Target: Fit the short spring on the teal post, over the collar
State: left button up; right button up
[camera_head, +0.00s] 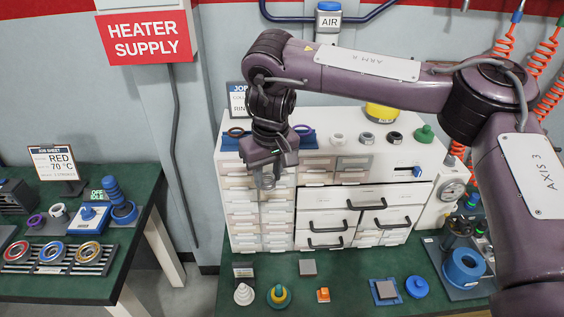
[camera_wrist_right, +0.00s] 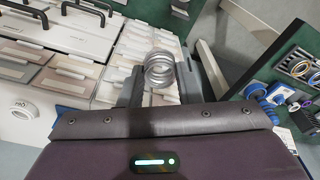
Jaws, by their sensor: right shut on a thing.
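My right gripper (camera_head: 268,172) hangs in front of the white drawer cabinet, above the green bench. It is shut on a silver coil spring (camera_head: 266,181), which sticks out below the fingers. In the right wrist view the spring (camera_wrist_right: 159,68) sits between the two grey fingers, its rings visible. Whether the yellow ring is the collar I cannot tell. My left gripper is out of view.
A white ribbed cone (camera_head: 244,294) stands left of the teal post, with a small sign behind it. A grey block (camera_head: 308,267) and an orange part (camera_head: 323,295) lie to its right. The drawer cabinet (camera_head: 283,219) rises close behind the gripper.

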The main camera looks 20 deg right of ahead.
jog(key=a+f+n, duration=0.1)
jog(key=a+f, duration=0.2)
jog(key=f, duration=0.5)
jog(key=m+b, duration=0.2)
jog(key=b, duration=0.1)
send_over(279, 287)
notch_tip(279, 287, down, 25)
jog(key=shift+f, duration=0.15)
jog(key=shift+s+f+b, duration=0.1)
jog(key=shift+f+b, duration=0.75)
jog(key=shift+r, duration=0.25)
jog(key=shift+f+b, duration=0.4)
jog(key=shift+f, duration=1.1)
jog(key=shift+f+b, duration=0.9)
jog(key=shift+f, duration=0.95)
